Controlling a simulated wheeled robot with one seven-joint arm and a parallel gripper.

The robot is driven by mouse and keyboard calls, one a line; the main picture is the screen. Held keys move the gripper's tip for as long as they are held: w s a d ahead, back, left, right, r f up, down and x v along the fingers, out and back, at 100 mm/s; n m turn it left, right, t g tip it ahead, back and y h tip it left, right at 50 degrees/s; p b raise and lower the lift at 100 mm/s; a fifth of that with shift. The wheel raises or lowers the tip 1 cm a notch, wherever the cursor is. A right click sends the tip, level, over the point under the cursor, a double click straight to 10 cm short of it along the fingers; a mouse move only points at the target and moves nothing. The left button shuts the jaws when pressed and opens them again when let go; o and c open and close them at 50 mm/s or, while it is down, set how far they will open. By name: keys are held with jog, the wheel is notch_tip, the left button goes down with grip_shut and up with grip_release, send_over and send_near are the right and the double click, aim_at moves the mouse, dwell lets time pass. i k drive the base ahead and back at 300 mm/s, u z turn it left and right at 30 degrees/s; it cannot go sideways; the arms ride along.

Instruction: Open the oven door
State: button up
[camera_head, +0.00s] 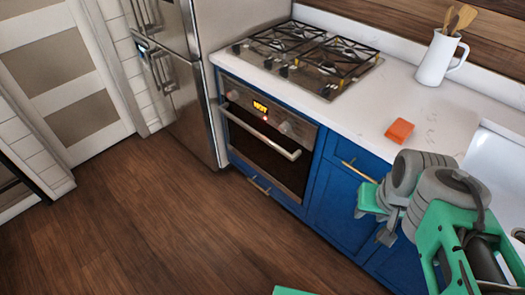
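The oven (266,130) is built into the blue cabinets under the cooktop, left of the middle in the head view. Its dark-glass oven door (262,160) looks shut, flush with the front. A silver bar handle (258,132) runs across the door's upper part, below the lit display and the knobs. My gripper (376,218) is at the right, in front of the blue cabinets, well apart from the oven handle. Its fingers are small and partly hidden by my arm, so I cannot tell whether they are open.
A steel refrigerator (190,60) stands left of the oven. A gas cooktop (308,56), an orange sponge (399,131) and a white pitcher (438,60) with wooden utensils are on the white counter (352,118). A drawer with a handle (259,187) sits under the oven. The wooden floor (185,220) is clear.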

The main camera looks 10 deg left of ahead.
aim_at(267, 160)
jog(key=k, duration=0.65)
jog(key=u, duration=0.65)
jog(key=i, duration=0.6)
jog(key=u, duration=1.05)
jog(key=i, duration=1.35)
jog(key=z, duration=0.35)
